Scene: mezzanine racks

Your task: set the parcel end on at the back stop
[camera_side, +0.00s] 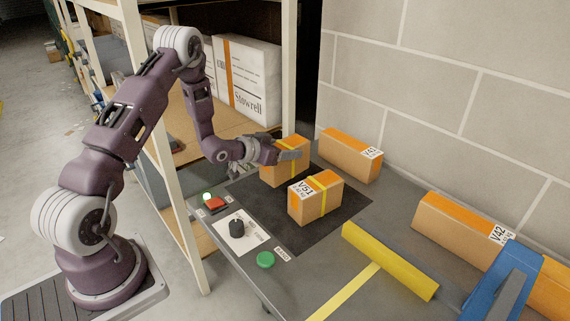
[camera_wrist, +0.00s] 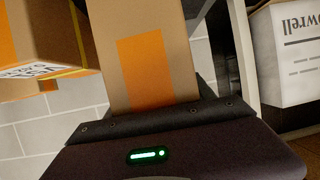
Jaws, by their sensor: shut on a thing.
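The held parcel also shows in the wrist view (camera_wrist: 150,60), rising from my gripper with an orange patch facing the camera. I cannot tell whether its base touches the mat. A second parcel marked V51 (camera_side: 315,200) lies on the mat in front of it, and shows at upper left in the wrist view (camera_wrist: 45,30). A yellow bar (camera_side: 390,262) lies across the table; no stop is labelled.
Parcel V41 (camera_side: 350,158) stands by the block wall, and parcel V42 (camera_side: 465,232) lies at right beside a blue device (camera_side: 512,285). A red button (camera_side: 216,204), black knob (camera_side: 237,229) and green button (camera_side: 265,260) line the left edge. A rack upright (camera_side: 172,180) stands close to my arm.

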